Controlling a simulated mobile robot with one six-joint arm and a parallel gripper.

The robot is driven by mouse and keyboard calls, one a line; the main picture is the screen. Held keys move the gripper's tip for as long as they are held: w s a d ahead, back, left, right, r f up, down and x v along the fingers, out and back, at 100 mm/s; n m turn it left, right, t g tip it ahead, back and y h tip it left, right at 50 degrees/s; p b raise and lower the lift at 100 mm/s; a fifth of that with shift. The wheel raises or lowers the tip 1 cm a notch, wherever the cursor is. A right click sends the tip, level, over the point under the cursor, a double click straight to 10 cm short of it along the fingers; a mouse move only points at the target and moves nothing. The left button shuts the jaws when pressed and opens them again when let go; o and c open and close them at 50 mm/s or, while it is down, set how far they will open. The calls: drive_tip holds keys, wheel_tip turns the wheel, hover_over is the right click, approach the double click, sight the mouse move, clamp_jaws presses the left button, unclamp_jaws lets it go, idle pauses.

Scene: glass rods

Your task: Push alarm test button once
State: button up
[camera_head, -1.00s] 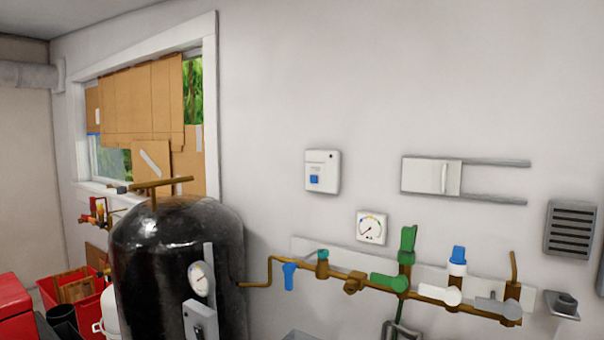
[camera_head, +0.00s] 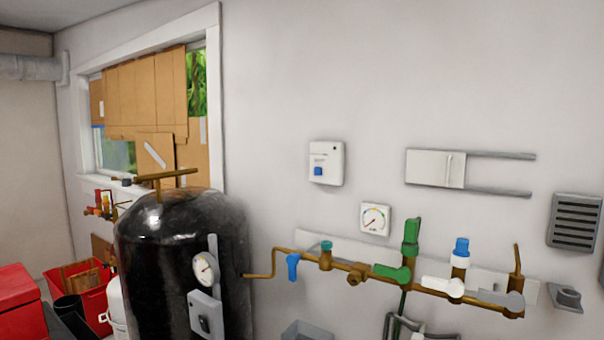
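A white wall box (camera_head: 326,163) hangs on the grey wall, near the middle of the head view. It has a blue square button (camera_head: 318,171) low on its left side and a small dark mark at its upper right. It looks like the alarm unit, but its lettering is too small to read. Nothing covers the button. My gripper does not show in this view.
A black tank (camera_head: 180,260) with a gauge stands left of the box. Below the box are a round-dial gauge (camera_head: 375,219) and a brass pipe (camera_head: 340,268) with coloured valve handles. A sliding white panel (camera_head: 435,168) and a vent (camera_head: 574,222) are at right.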

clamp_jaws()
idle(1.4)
